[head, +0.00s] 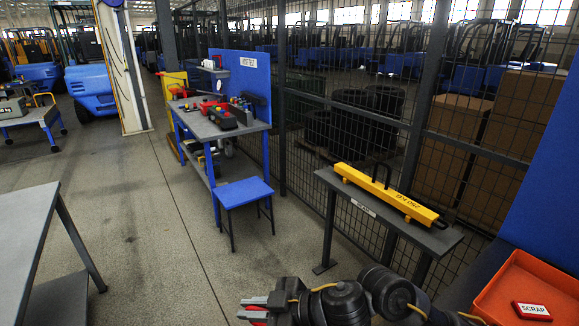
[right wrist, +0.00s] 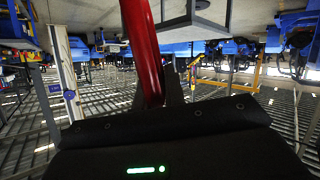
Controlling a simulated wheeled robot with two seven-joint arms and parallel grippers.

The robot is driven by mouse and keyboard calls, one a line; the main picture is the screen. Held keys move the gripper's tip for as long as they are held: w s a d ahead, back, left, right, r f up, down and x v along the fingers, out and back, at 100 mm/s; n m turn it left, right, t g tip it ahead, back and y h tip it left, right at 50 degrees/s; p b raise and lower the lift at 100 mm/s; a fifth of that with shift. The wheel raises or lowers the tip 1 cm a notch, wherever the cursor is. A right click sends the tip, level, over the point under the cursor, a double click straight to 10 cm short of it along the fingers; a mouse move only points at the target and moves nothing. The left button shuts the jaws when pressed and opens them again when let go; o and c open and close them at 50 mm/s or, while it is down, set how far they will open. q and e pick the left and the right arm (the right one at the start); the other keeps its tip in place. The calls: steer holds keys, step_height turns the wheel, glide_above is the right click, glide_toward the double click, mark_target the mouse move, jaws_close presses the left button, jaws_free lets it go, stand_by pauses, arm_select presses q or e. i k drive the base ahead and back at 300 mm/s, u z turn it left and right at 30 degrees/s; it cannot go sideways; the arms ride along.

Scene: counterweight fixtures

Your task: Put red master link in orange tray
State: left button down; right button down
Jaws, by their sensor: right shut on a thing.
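My right gripper (head: 247,308) is at the bottom centre of the head view, shut on the red master link. In the right wrist view the red master link (right wrist: 142,48) is a long red bar. It stands out from between the dark fingers (right wrist: 154,98) and runs past the top edge. In the head view only small red parts show by the fingertips; my gripper hides the rest. The orange tray (head: 500,285) is at the bottom right, cut off by the frame edge, well to the right of the gripper. My left gripper is not in view.
A yellow beam (head: 390,193) lies on a narrow grey stand (head: 445,240) beyond my right arm. A blue workbench (head: 190,122) and stool (head: 243,192) stand farther back. A grey table (head: 25,215) is at left. A SCRAP label (head: 532,310) is on the tray. Open floor lies between.

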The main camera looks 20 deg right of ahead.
mark_target(519, 285)
steer(key=z, duration=1)
steer(key=i, duration=0.9)
steer(key=z, duration=0.9)
